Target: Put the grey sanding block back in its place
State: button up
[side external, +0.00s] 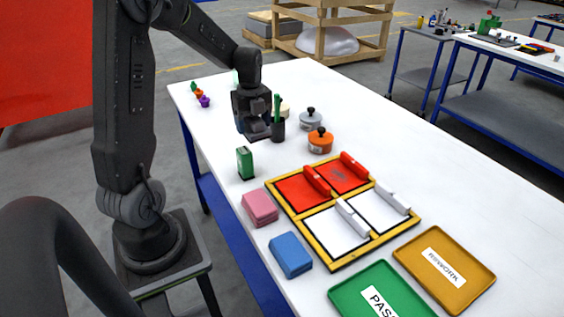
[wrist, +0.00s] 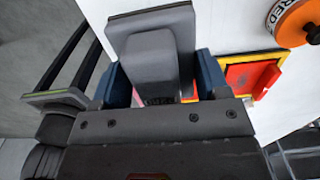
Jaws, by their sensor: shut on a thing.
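The grey sanding block (wrist: 152,58) is in the wrist view, between the two dark blue fingers of my gripper (wrist: 160,80). It has a wide flat part and a narrower raised part, and the fingers close on its sides. In the side view my gripper (side external: 250,122) is low over the far part of the white table, beside the black pen cup (side external: 278,130). There the block is mostly hidden by the gripper, and I cannot tell whether it touches the table.
An orange tin (side external: 321,141) and a grey tin (side external: 311,120) stand right of the gripper. A green box (side external: 245,163), pink block (side external: 260,207) and blue block (side external: 290,254) line the near edge. A yellow-framed tray (side external: 330,265), green tray (side external: 345,290) and ochre tray (side external: 470,300) lie nearer.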

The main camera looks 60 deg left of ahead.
jog(key=s+a, duration=0.2)
jog(key=a, duration=0.1)
jog(key=shift+a+r, duration=0.1)
jog(key=shift+a, duration=0.35)
send_over(281, 160)
notch_tip(281, 160, down, 7)
jog(key=shift+s+r, duration=0.1)
jog(key=shift+f, duration=2.05)
jog(key=shift+f, duration=0.15)
jog(key=o, duration=0.9)
